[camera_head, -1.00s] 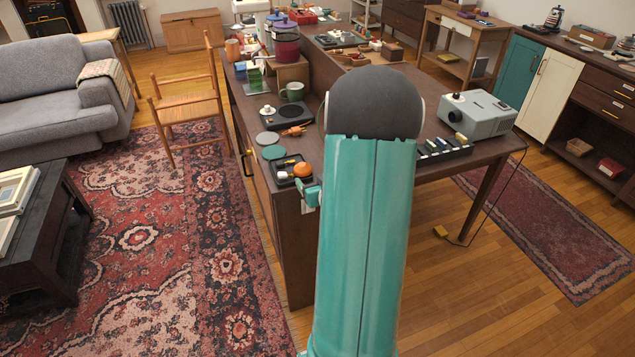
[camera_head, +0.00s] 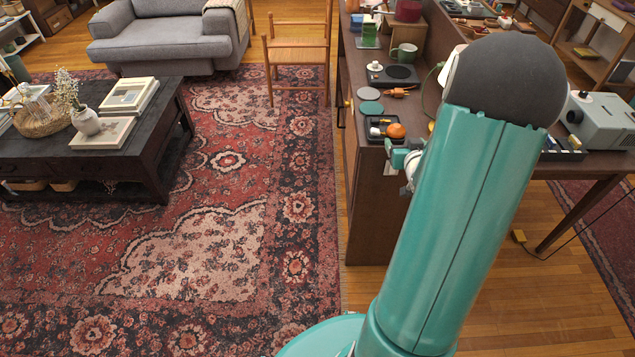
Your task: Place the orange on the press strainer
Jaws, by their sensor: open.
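The orange (camera_head: 396,131) sits at the right side of a small black tray (camera_head: 372,134) near the desk's front left corner. Small pale and yellow items lie beside it in the tray. My gripper (camera_head: 393,165) is a small teal and white part just in front of the tray, by the desk edge. It is apart from the orange, small in view and partly hidden by my teal arm. It is open and holds nothing that I can see. I cannot make out for certain which item is the press strainer.
Behind the tray on the desk (camera_head: 352,190) are a green disc (camera_head: 371,108), a grey disc (camera_head: 368,93), an orange tool (camera_head: 399,92), a black board (camera_head: 402,75) and a green mug (camera_head: 404,53). A grey projector (camera_head: 604,122) stands right. Patterned rug lies open at left.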

